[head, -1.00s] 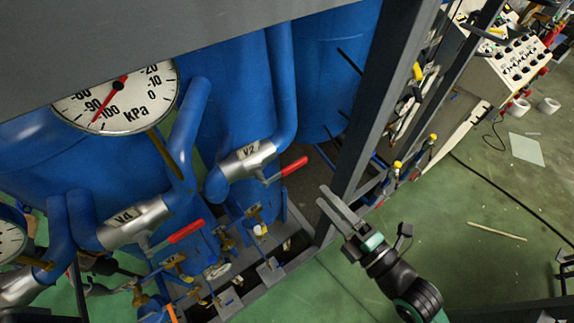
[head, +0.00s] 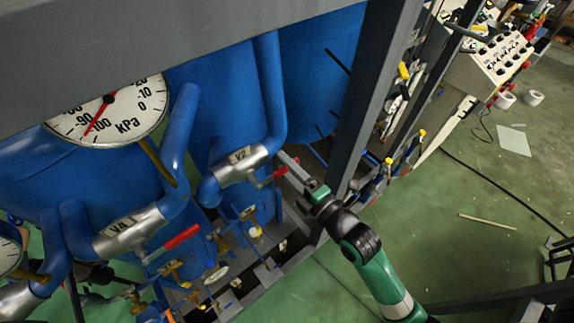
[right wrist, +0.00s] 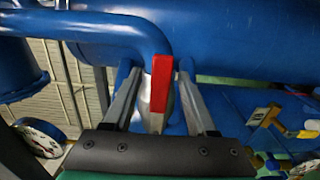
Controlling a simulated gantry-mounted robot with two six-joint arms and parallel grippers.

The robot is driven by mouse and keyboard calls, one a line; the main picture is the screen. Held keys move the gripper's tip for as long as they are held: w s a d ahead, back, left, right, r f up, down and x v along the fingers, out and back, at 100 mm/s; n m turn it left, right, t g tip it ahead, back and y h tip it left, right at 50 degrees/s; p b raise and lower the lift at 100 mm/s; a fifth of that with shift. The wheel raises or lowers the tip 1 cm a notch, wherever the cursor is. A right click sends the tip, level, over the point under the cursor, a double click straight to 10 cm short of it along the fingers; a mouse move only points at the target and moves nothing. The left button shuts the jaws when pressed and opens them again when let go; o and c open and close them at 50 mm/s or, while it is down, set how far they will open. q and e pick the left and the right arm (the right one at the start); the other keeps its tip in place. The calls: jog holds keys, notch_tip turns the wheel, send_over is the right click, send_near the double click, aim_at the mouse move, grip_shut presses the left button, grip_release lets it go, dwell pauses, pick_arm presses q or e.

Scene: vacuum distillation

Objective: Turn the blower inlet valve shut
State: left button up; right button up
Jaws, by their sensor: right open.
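The valve marked V2 (head: 238,166) is a silver body on a blue pipe, with a red lever (head: 281,172) on its right. No label naming the blower inlet shows. My right gripper (head: 289,164) is at this lever, coming in from the lower right. In the right wrist view the red lever (right wrist: 160,82) stands between the two fingers of my right gripper (right wrist: 158,72), with gaps on both sides. The jaws are open. Another silver valve, V4 (head: 128,231), has its own red lever (head: 182,237) at lower left. My left gripper is not in view.
A grey frame post (head: 368,105) stands just right of my right gripper. A pressure gauge (head: 106,112) hangs at upper left before blue tanks. Small valves and pipes (head: 215,255) crowd below. A control panel (head: 497,58) stands at upper right. Green floor at right is mostly clear.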

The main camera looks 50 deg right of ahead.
grip_shut()
dwell(1.4)
